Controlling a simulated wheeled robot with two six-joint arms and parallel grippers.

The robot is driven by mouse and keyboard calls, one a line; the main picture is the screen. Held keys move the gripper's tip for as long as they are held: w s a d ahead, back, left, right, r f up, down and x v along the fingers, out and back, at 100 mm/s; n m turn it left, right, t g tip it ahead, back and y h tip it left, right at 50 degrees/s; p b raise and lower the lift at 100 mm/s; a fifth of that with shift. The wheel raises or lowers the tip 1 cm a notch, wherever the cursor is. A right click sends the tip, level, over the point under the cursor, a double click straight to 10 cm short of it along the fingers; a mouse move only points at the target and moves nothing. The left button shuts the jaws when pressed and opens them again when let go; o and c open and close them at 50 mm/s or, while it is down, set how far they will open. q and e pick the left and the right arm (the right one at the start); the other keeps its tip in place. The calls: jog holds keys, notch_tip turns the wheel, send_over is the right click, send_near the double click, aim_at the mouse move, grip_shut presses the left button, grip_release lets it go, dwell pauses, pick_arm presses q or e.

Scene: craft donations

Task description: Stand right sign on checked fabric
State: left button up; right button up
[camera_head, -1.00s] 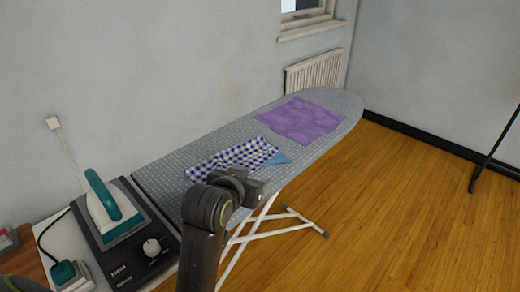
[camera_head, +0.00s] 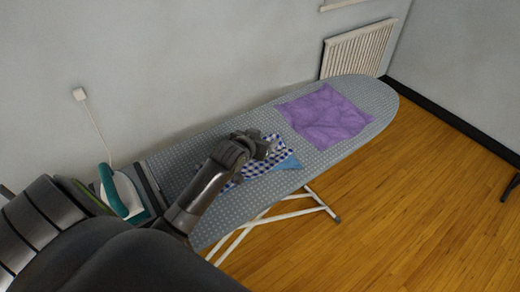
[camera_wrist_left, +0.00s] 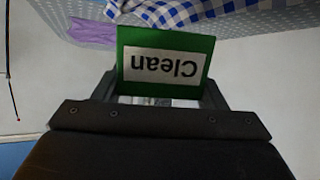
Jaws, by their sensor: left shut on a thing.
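My left gripper (camera_head: 264,150) is over the blue-and-white checked fabric (camera_head: 256,168) on the ironing board and hides part of it. In the left wrist view the gripper (camera_wrist_left: 162,98) is shut on a green sign (camera_wrist_left: 125,62) with a white label reading "Clean", upside down in that picture. The checked fabric (camera_wrist_left: 190,10) shows beyond the sign at the top of that view. I cannot make out the sign in the head view, nor tell whether it touches the fabric. My right gripper is not in view.
The grey dotted ironing board (camera_head: 190,152) stands along the wall. A purple cloth (camera_head: 325,117) lies toward its far end, and a light blue cloth (camera_head: 288,164) peeks out by the checked fabric. A teal iron (camera_head: 120,190) stands at the left, partly behind my arm.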

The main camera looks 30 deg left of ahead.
pick_arm(q)
jog(key=shift+s+f, duration=0.1)
jog(key=shift+f, duration=0.8)
notch_tip(320, 180, down, 3)
jog(key=shift+f, duration=0.3)
jog(key=shift+f, duration=0.3)
jog(key=o, duration=1)
